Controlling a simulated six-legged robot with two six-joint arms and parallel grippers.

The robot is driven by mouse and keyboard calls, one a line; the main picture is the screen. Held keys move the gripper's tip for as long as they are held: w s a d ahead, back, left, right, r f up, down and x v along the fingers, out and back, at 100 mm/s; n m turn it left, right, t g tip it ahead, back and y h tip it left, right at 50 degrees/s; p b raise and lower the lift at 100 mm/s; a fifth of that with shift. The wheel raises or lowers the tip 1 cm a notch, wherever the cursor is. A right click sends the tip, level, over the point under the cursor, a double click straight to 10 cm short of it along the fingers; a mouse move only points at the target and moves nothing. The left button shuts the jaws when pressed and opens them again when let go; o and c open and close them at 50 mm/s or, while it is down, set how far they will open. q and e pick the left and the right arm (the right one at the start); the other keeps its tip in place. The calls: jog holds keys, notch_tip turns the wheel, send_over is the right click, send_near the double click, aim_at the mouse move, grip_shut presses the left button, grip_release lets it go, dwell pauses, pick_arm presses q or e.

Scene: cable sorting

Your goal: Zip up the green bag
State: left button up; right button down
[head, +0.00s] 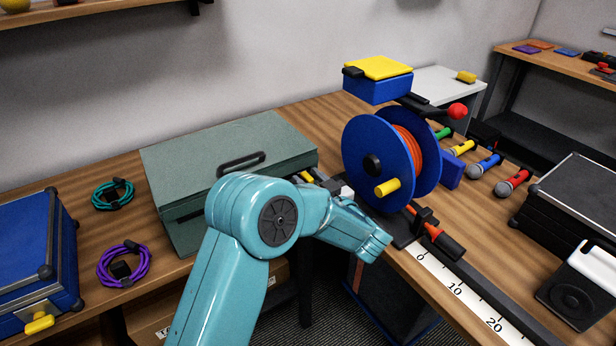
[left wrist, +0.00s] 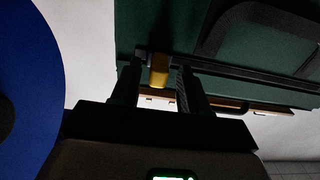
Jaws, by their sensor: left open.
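The green bag (head: 215,157) lies flat on the wooden bench at centre left, with a dark handle (head: 241,163) on it. A yellow zip pull (head: 306,176) shows at its right front corner, partly hidden by my arm. My left gripper (head: 322,180) is at that corner, largely hidden by its own wrist. In the left wrist view, the yellow pull (left wrist: 159,70) lies between the two open fingers (left wrist: 158,82), with a gap to the right finger and a smaller one to the left. The bag's dark zip line (left wrist: 235,72) runs right from the pull. My right gripper is not in view.
A blue cable reel (head: 362,150) with a yellow knob stands close right of my left wrist. Teal (head: 112,193) and purple (head: 123,264) cable coils and a blue case (head: 25,250) lie left. A ruler strip (head: 455,287) and several microphones are right.

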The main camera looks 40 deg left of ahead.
pick_arm(q)
jog(key=shift+w+a, duration=0.35)
jog(key=shift+a, duration=0.2)
grip_shut()
jog(key=shift+s+a, duration=0.1)
jog(key=shift+s, duration=0.05)
